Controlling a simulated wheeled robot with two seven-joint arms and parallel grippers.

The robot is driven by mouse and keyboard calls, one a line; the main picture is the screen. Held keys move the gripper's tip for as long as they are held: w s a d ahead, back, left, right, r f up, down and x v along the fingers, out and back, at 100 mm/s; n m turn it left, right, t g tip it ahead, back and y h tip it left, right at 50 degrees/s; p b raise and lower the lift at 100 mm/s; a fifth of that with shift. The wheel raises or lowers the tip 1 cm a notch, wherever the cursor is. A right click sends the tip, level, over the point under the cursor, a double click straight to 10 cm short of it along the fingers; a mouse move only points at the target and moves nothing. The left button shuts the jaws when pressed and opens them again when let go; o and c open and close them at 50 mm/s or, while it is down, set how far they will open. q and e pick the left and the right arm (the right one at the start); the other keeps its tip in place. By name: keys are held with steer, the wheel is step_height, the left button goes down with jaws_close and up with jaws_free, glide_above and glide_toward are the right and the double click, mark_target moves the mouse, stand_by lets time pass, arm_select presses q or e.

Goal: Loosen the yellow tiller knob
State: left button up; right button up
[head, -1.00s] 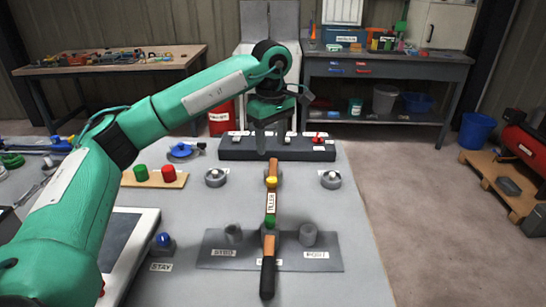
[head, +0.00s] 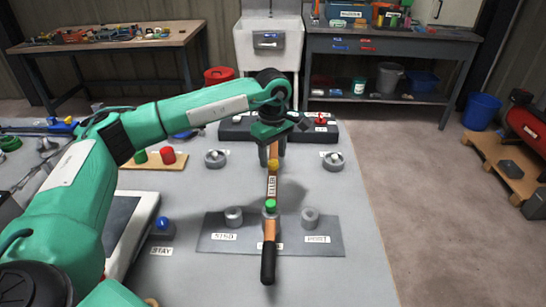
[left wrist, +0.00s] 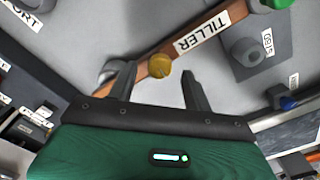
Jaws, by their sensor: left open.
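The yellow tiller knob (head: 272,165) sits on the wooden tiller bar (head: 271,186), which carries a TILLER label and ends in a black grip at the front. The knob also shows in the left wrist view (left wrist: 159,66), between and just beyond the fingertips. My left gripper (head: 273,150) is above the far end of the tiller, just behind the knob in the head view. In the left wrist view its two fingers (left wrist: 158,80) are spread apart with nothing between them. A green knob (head: 270,205) sits nearer the black grip. My right gripper is not in view.
A grey plate (head: 330,247) under the tiller bears two grey cylinders. Round grey fittings (head: 333,161) stand either side. A dark rail (head: 235,132) lies behind. A board with green and red knobs (head: 158,160) and a blue knob (head: 162,223) are at left.

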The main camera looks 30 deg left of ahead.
arm_select(q)
steer(key=shift+f, duration=0.9)
steer(key=shift+c, duration=0.3)
steer(key=c, duration=0.9)
